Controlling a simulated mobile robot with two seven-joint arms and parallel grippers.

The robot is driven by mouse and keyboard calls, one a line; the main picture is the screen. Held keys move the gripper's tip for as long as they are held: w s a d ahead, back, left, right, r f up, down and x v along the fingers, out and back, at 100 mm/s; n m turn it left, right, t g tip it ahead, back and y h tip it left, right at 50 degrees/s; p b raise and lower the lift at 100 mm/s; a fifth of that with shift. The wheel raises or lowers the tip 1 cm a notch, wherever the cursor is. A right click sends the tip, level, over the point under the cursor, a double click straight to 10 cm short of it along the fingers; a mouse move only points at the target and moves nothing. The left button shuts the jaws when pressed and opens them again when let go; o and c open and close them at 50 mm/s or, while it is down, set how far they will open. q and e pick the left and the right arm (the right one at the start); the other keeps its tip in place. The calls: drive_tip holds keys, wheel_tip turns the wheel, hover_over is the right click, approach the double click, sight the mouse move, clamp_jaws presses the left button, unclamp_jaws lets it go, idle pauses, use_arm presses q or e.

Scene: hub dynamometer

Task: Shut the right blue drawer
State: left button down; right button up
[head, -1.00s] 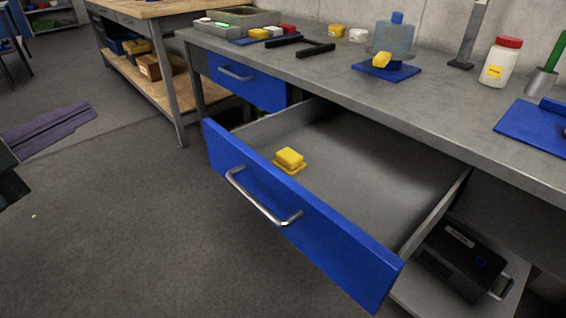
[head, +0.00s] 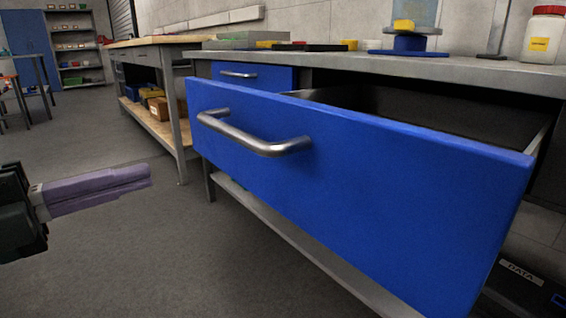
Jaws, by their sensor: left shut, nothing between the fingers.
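The right blue drawer (head: 350,185) is pulled out from under the grey bench and fills the middle and right of the head view. Its metal bar handle (head: 252,136) is on the front face. The inside of the drawer is mostly hidden behind its front. My left gripper (head: 145,176) is at the left edge, with its purple fingers shut and empty, pointing right. It is apart from the drawer, left of the handle. My right gripper is out of view.
Another blue drawer (head: 252,77) sits closed further left under the bench (head: 460,74). A black box (head: 525,285) marked DATA is low at the right. A wooden-topped workbench (head: 150,42) stands behind at the left. The floor between my gripper and the drawer is clear.

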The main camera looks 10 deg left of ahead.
sight(245, 148)
use_arm(q)
drive_tip(key=b+x, duration=0.2)
drive_tip(key=x, duration=0.9)
drive_tip(key=shift+w+d, duration=0.2)
drive_tip(key=shift+w, duration=0.05)
drive_tip(key=shift+w+d, duration=0.15)
drive_tip(key=shift+w, duration=0.05)
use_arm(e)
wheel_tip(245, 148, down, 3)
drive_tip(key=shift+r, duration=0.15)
